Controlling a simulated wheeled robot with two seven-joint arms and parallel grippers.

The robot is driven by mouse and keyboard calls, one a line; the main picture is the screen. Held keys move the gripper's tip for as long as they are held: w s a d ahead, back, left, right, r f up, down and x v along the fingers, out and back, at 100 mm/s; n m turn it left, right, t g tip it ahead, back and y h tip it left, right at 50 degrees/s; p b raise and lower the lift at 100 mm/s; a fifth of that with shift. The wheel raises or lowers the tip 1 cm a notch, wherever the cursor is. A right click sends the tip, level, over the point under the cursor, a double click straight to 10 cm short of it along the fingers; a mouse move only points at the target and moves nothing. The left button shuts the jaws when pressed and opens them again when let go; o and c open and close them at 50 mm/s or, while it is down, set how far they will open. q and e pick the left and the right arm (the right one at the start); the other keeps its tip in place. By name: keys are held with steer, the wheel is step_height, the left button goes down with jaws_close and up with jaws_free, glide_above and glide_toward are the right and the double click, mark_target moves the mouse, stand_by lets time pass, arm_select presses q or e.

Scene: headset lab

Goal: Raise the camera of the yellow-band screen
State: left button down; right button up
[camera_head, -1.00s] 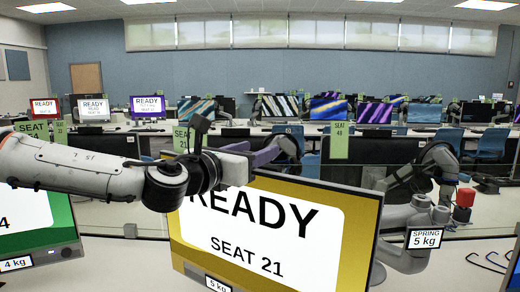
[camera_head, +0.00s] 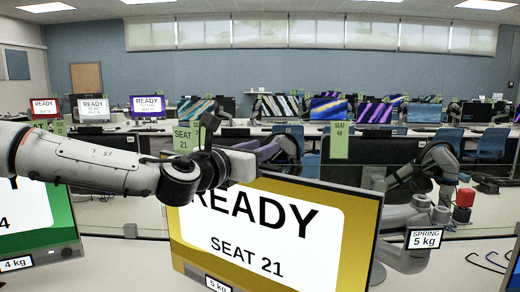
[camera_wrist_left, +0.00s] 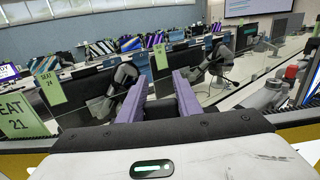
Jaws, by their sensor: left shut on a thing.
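The yellow-band screen (camera_head: 345,200) stands in the front middle of the head view and reads READY, SEAT 21. My left gripper (camera_head: 270,150) reaches in from the left, just above its top edge. In the left wrist view the gripper's two purple fingers (camera_wrist_left: 160,82) stand apart and parallel, beyond the dark gripper body. A strip of the screen's yellow band shows at the wrist view's lower right (camera_wrist_left: 295,131). My right gripper is not in view.
A green-band screen (camera_head: 60,215) stands at left. A grey spring arm (camera_head: 405,225) labelled 5 kg and a red block (camera_head: 463,197) are at right. A green SEAT 21 card (camera_head: 186,139) stands behind my wrist. Rows of desks and screens fill the back.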

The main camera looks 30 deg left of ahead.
arm_select(q)
step_height(320, 180, up, 4)
steer(key=shift+f+p, duration=0.2)
steer(key=shift+p, duration=0.65)
steer(key=c, duration=1.3)
jaws_free()
steer(key=shift+f, duration=0.1)
steer(key=s, duration=1)
steer(key=shift+s+d+b, duration=0.15)
steer(key=shift+b, duration=0.15)
